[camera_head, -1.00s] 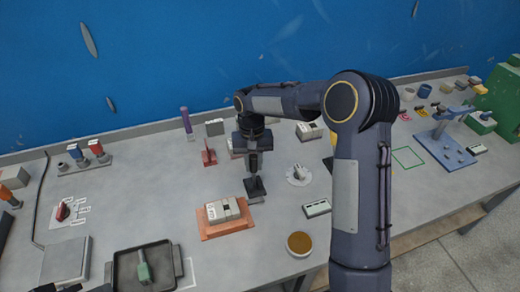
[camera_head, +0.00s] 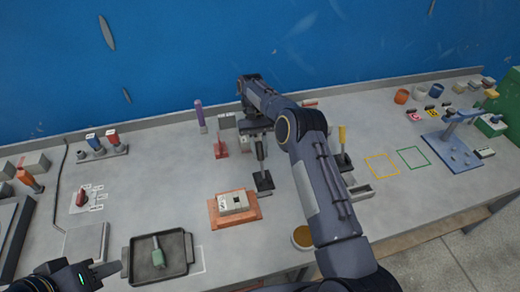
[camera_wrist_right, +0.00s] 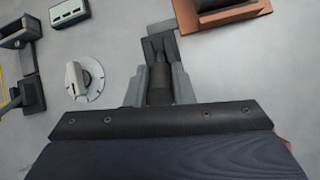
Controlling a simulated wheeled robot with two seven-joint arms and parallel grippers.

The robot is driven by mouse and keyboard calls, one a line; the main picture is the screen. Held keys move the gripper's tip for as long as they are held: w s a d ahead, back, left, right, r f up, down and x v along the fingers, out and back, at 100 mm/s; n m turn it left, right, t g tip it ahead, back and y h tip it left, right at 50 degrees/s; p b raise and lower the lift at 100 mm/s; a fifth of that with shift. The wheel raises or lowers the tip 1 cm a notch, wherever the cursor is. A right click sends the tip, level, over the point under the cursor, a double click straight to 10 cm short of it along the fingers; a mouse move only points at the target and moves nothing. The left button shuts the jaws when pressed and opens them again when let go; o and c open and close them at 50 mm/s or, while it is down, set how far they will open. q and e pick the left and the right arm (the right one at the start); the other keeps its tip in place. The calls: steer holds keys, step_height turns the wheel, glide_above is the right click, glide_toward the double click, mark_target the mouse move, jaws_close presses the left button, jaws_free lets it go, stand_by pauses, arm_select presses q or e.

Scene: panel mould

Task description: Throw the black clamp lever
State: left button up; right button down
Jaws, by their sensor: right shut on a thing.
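The black clamp lever (camera_head: 263,183) stands on its dark base in the middle of the bench, behind and right of the orange block. Its handle rises steeply from the base. My right gripper (camera_head: 258,148) comes down on the handle from above and is shut on it. In the right wrist view, the handle (camera_wrist_right: 159,85) sits between the two grey fingers of the gripper (camera_wrist_right: 160,88), with the base beyond the tips. My left gripper (camera_head: 105,270) is at the lower left edge, away from the lever, beside the black tray. Its jaw opening is unclear.
The orange block (camera_head: 217,216) with a white part stands near the lever. A white knob (camera_wrist_right: 75,78) on a round dial is nearby. A yellow-handled lever (camera_head: 342,140) stands to the right. The black tray (camera_head: 130,262) holds a green-handled tool. Red and dark stands lie behind.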

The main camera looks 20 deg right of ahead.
stand_by(0.5)
steer(key=c, duration=1.3)
jaws_free()
steer(key=shift+w, duration=0.1)
steer(key=shift+o, duration=0.2)
